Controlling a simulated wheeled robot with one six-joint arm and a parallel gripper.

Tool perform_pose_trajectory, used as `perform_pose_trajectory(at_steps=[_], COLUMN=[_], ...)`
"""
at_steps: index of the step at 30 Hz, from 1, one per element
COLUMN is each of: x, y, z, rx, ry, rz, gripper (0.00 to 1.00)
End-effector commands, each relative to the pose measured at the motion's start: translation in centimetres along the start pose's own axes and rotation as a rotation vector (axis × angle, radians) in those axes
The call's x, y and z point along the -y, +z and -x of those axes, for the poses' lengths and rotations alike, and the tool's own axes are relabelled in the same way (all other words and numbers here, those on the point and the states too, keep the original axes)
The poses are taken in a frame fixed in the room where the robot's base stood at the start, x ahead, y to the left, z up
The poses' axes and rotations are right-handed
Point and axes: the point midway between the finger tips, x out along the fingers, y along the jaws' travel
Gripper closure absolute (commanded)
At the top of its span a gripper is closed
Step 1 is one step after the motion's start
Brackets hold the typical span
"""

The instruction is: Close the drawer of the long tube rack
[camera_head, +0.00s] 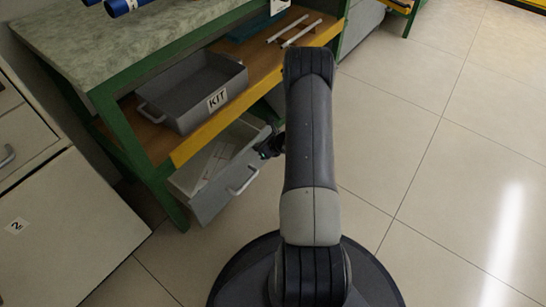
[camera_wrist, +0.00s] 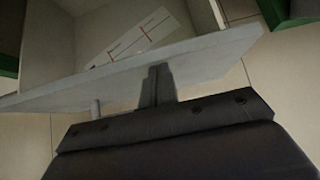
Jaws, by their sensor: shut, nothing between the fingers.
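The pale grey drawer (camera_head: 222,192) stands open below the wooden shelf of the green-framed rack (camera_head: 122,125). Its bar handle (camera_head: 243,181) is on the front panel. A white sheet with red marks (camera_wrist: 138,38) lies inside the drawer. My gripper (camera_head: 268,149) is at the right part of the drawer front in the head view, partly hidden by my arm. In the wrist view my gripper (camera_wrist: 158,72) is shut and empty, its fingertips at the drawer's front panel (camera_wrist: 205,60), to the right of the handle (camera_wrist: 96,109). I cannot tell whether they touch the panel.
A grey bin labelled KIT (camera_head: 195,92) sits on the shelf (camera_head: 235,108) above the drawer. White rods (camera_head: 295,33) lie farther along the shelf. A cream cabinet marked 2 (camera_head: 65,230) stands at the left. The tiled floor (camera_head: 440,150) at the right is clear.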

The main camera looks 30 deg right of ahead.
Motion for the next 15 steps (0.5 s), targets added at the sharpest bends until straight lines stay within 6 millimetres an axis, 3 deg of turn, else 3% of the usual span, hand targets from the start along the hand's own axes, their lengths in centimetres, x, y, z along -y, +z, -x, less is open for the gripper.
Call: perform_pose_trajectory(at_steps=[6, 15], x=[0.0, 0.0], y=[2.8, 4.5], z=[-3.2, -5.0], rx=[0.002, 0.0], ry=[0.0, -0.001], rz=[0.004, 0.0], gripper=[1.0, 1.0])
